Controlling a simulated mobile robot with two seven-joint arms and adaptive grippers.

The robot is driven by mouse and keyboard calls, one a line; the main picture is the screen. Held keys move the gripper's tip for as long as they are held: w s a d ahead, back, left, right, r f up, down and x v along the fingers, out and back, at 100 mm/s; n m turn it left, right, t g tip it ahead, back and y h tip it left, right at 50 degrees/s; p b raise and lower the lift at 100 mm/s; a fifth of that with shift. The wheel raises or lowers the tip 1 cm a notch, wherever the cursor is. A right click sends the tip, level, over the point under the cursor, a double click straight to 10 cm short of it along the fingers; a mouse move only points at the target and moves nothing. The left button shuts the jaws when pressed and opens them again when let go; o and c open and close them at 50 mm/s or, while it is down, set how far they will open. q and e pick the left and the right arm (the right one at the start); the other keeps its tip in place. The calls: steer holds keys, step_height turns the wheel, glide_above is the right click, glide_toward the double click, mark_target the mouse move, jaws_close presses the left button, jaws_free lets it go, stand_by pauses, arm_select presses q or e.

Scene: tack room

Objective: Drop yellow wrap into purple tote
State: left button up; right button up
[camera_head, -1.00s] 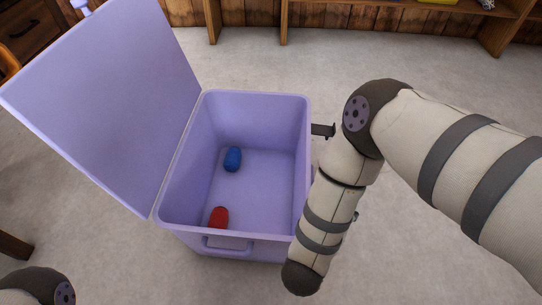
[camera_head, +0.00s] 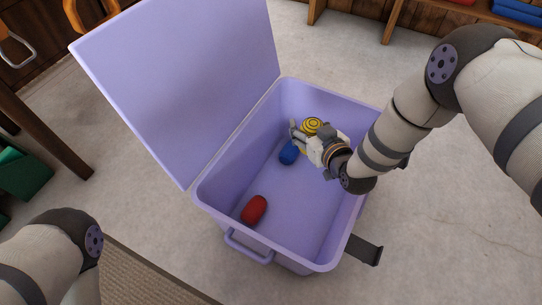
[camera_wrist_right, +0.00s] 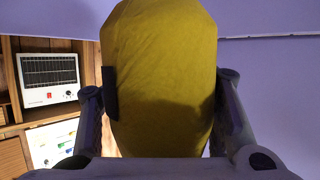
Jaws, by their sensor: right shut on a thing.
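The purple tote (camera_head: 302,208) stands on the floor with its lid (camera_head: 185,80) open at the left. My right gripper (camera_head: 304,138) is shut on the yellow wrap (camera_head: 312,125), a rolled bundle, and holds it over the far part of the tote's opening. In the right wrist view the yellow wrap (camera_wrist_right: 162,75) fills the middle, between the two fingers. A blue wrap (camera_head: 289,153) and a red wrap (camera_head: 254,210) lie on the tote's floor. The blue one is partly hidden by the gripper. My left arm shows at the lower left; its gripper is out of view.
A dark bracket (camera_head: 364,250) sticks out from the tote's right side. A wooden table leg (camera_head: 48,135) and a green box (camera_head: 25,173) stand at the left. A wooden shelf (camera_head: 390,20) is at the back right.

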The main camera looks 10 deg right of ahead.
arm_select(q)
steer(key=f+b, duration=0.1)
steer(key=s+f+g+b, duration=0.1)
steer(key=b, duration=0.1)
steer(key=shift+s+a+f, duration=0.1)
steer(key=shift+s+f, duration=0.1)
arm_select(e)
step_height(320, 180, down, 5)
steer(key=o, duration=1.5)
steer(key=shift+c, duration=0.2)
steer(key=v, duration=1.2)
arm_select(q)
steer(key=shift+r, duration=0.1)
